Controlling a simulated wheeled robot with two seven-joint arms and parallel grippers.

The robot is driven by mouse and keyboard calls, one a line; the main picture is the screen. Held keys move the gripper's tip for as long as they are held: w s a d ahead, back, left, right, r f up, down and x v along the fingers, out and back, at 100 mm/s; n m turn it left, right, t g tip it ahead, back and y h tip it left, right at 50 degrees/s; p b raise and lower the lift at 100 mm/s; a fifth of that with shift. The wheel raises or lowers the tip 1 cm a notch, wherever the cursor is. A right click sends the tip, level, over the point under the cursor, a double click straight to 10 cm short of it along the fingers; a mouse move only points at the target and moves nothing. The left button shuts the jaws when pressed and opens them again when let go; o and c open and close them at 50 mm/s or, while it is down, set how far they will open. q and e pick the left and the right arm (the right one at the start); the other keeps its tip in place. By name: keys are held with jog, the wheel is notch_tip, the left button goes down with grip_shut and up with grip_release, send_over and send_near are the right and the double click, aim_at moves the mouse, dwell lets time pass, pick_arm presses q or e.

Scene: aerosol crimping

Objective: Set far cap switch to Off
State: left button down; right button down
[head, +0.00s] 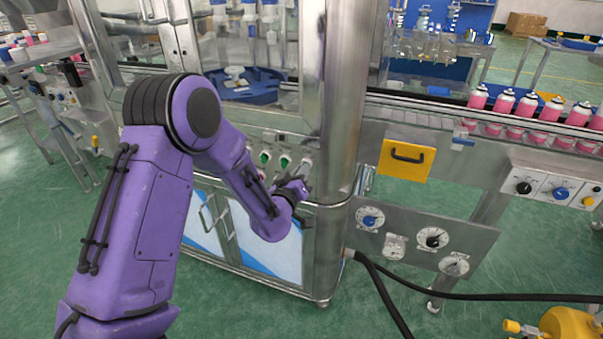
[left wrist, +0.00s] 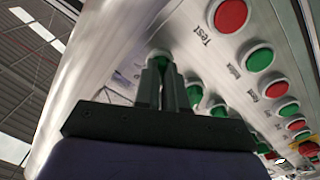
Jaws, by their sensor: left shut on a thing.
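My left gripper (head: 292,188) is at the control panel on the front of the steel machine, near its right corner post. In the left wrist view my left gripper (left wrist: 163,72) is shut on a small green switch knob (left wrist: 157,58) on the panel. The fingers hide much of the knob, so I cannot read its position or label; I cannot tell for certain that it is the far cap switch. Green switches (head: 264,157) show on the panel in the head view. My right gripper is not in view.
Red buttons (left wrist: 230,14) and green buttons (left wrist: 257,56) line the panel close to the gripper. The steel corner post (head: 338,120) stands just right of it. A conveyor with pink cans (head: 502,103) and a gauge plate (head: 425,240) are farther right.

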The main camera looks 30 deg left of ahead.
pick_arm(q)
jog(key=c, duration=1.2)
grip_release()
jog(key=b+v, duration=0.1)
jog(key=v, duration=0.9)
jog(key=shift+s+d+b, duration=0.15)
jog(key=shift+s+b, duration=0.05)
jog(key=shift+b, duration=0.2)
